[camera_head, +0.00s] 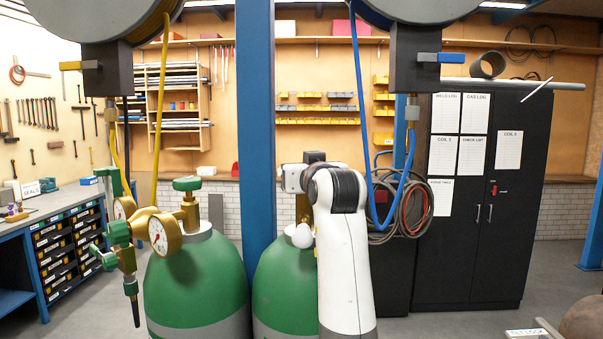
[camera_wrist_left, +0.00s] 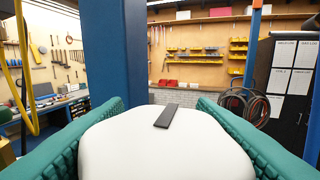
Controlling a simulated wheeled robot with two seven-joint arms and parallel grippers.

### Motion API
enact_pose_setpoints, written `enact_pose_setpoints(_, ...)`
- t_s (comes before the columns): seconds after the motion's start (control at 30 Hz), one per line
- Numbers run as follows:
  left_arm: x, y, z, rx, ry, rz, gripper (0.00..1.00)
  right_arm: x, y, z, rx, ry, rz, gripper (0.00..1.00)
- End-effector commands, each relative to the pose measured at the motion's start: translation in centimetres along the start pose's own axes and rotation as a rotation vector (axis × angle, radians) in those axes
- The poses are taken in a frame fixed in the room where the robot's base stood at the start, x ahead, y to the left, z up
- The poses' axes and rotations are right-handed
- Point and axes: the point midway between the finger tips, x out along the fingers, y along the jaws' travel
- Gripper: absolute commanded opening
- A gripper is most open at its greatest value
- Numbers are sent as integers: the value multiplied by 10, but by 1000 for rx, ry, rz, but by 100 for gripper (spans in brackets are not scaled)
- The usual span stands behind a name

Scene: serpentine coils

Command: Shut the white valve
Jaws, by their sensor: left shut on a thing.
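The white valve (camera_wrist_left: 165,145) fills the lower middle of the left wrist view. It has a smooth rounded top with a dark grey bar on it. My left gripper's two green ribbed fingers stand on either side of it, shut on it. In the head view, a white arm of mine stands in front of the right green cylinder (camera_head: 283,285). The fingers are hidden there. A small white rounded part shows beside the arm at the cylinder's top, and I cannot tell whether it is the valve. My right gripper is not in view.
A blue column (camera_head: 255,120) stands close to the left of the valve. A second green cylinder (camera_head: 197,285) with brass gauges (camera_head: 165,233) is left of it. A blue hose (camera_head: 360,110) hangs at the right. A black cabinet (camera_head: 475,200) stands behind.

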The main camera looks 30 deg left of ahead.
Motion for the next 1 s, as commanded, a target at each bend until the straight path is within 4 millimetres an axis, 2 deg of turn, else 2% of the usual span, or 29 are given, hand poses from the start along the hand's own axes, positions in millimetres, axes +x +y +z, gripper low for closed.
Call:
enact_pose_setpoints(0.4,-1,-1,2,-1,-4,-12,29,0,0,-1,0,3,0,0)
enact_pose_setpoints(0.43,-1,-1,2,-1,-4,-12,57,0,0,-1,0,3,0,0)
enact_pose_setpoints(0.53,-1,-1,2,-1,-3,-11,73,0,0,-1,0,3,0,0)
enact_pose_setpoints(1.0,2,0,1,0,0,-9,74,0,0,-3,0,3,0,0)
